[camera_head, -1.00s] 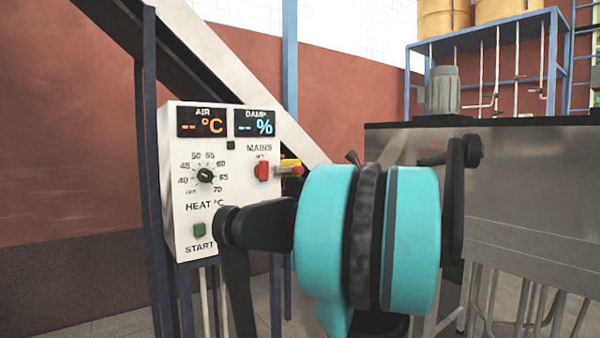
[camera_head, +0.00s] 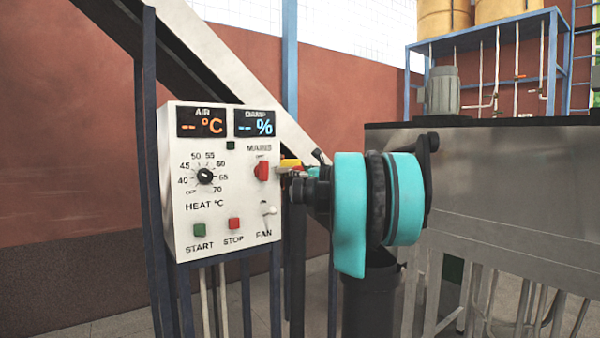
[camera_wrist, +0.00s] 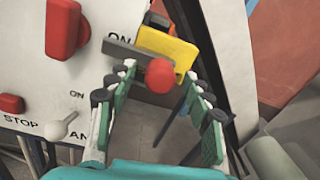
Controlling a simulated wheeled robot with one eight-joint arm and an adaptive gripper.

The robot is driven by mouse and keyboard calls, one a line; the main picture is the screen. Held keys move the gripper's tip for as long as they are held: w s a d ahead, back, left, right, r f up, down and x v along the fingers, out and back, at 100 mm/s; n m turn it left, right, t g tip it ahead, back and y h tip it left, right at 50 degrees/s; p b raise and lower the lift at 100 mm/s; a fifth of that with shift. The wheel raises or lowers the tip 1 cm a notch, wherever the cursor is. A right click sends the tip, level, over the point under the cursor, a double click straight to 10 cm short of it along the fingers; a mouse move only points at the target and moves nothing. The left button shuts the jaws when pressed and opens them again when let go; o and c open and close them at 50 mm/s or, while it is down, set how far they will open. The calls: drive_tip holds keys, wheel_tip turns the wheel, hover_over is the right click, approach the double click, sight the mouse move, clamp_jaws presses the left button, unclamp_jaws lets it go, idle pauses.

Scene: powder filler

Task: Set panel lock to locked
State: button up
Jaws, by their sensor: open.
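The likely panel lock is a yellow block (camera_wrist: 166,47) with a grey bar (camera_wrist: 130,51) and a red ball-like end (camera_wrist: 160,75), at the panel's right edge. In the head view the yellow block (camera_head: 290,163) is small and partly hidden by my gripper. My gripper (camera_wrist: 158,82) is open, its green-padded fingers on either side of the red end in the wrist view. I cannot tell whether they touch it. In the head view my gripper (camera_head: 297,178) is at the panel's right side, just below the yellow block.
The white control panel (camera_head: 182,228) carries a red mains switch (camera_head: 262,171), a heat dial (camera_head: 205,176), a green start button (camera_head: 199,230), a red stop button (camera_head: 234,224) and a fan toggle (camera_head: 269,209). A diagonal beam (camera_head: 230,70) passes behind. A steel tank (camera_head: 500,190) stands right.

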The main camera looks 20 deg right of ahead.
drive_tip(key=shift+w+a, duration=0.2)
drive_tip(key=shift+w, duration=0.35)
clamp_jaws()
